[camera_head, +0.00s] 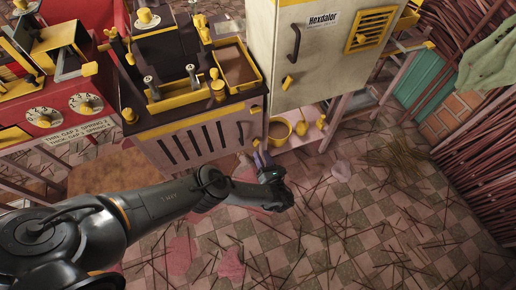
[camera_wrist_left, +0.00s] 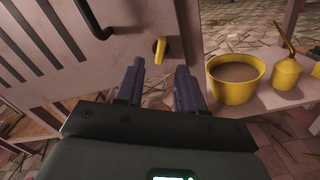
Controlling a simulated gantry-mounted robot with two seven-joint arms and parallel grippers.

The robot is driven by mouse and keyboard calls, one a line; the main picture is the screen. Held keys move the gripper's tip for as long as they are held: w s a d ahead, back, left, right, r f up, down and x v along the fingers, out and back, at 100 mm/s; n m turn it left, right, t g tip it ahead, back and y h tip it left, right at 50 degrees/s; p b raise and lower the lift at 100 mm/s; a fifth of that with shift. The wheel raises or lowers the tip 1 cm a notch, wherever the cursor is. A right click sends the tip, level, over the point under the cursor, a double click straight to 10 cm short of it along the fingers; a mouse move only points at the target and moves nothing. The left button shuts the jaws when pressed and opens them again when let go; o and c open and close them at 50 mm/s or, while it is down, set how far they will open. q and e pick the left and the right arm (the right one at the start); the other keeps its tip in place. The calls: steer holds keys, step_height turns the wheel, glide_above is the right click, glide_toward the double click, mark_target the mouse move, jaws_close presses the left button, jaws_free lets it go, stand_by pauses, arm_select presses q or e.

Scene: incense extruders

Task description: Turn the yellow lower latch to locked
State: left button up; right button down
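The yellow lower latch (camera_wrist_left: 160,50) sits on the right part of the pale pinkish door (camera_wrist_left: 135,50) in the left wrist view, its lever hanging roughly downward. In the head view a small yellow piece at the door's lower right, probably this latch (camera_head: 256,142), shows just above my left gripper (camera_head: 262,160). My left gripper also shows in the left wrist view (camera_wrist_left: 158,82), with its two dark fingers apart and nothing between them. The latch is beyond the fingertips, roughly in line with the gap, and appears apart from them. My right gripper is in neither view.
A dark door handle (camera_wrist_left: 92,18) is left of the latch. A yellow bowl (camera_wrist_left: 236,78) and a yellow oil can (camera_wrist_left: 287,72) stand on the low shelf at right. The pale Hexdalor cabinet (camera_head: 330,65) stands at right. Twigs litter the tiled floor.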

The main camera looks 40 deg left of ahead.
mark_target(256, 143)
arm_select(q)
steer(key=shift+b+x, duration=0.6)
steer(key=shift+x, duration=1.85)
jaws_close()
